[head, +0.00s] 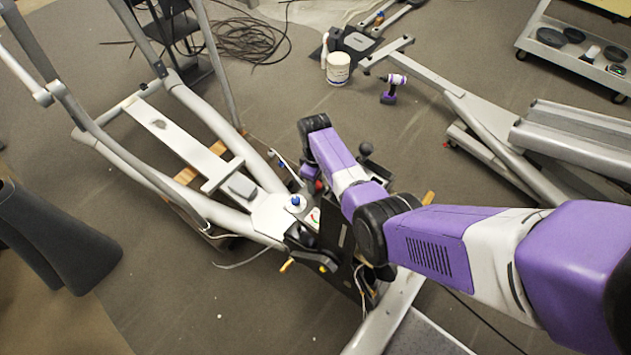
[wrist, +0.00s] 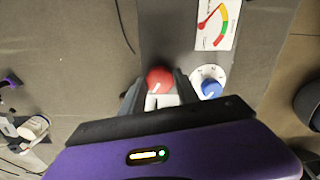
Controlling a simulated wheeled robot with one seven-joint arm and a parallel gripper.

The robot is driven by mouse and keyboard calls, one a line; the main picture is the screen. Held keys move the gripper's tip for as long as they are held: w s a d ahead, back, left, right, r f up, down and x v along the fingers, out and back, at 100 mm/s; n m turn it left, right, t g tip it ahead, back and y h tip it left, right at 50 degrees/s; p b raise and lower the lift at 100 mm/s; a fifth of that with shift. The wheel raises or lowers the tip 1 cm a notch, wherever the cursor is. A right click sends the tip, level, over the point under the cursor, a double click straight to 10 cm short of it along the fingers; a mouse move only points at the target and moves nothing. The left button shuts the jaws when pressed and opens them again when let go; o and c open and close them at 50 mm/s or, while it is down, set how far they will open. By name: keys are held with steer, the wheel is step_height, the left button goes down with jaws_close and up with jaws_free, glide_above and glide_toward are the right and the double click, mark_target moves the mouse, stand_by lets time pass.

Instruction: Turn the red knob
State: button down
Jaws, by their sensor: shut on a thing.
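The red knob (wrist: 159,78) is a round knob with a white pointer mark, on a grey panel (wrist: 178,40) in the wrist view. My gripper (wrist: 160,84) has one dark finger on each side of it and is shut on it. A bit of red, likely the same knob, shows beside my arm in the head view (head: 319,185). My fingers are mostly hidden there by my purple and white arm.
A blue knob (wrist: 211,88) on a white dial is close to the right of my fingers. A red-yellow-green gauge (wrist: 216,22) is above it. The elliptical frame (head: 160,135) extends left. A purple drill (head: 392,90) and white tub (head: 338,68) are on the floor.

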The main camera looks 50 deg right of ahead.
steer(key=shift+n, duration=1.7)
steer(key=shift+w, duration=0.1)
steer(key=c, duration=0.9)
jaws_free()
steer(key=shift+r, duration=0.1)
steer(key=shift+r+p, duration=0.35)
steer(key=shift+r, duration=3.45)
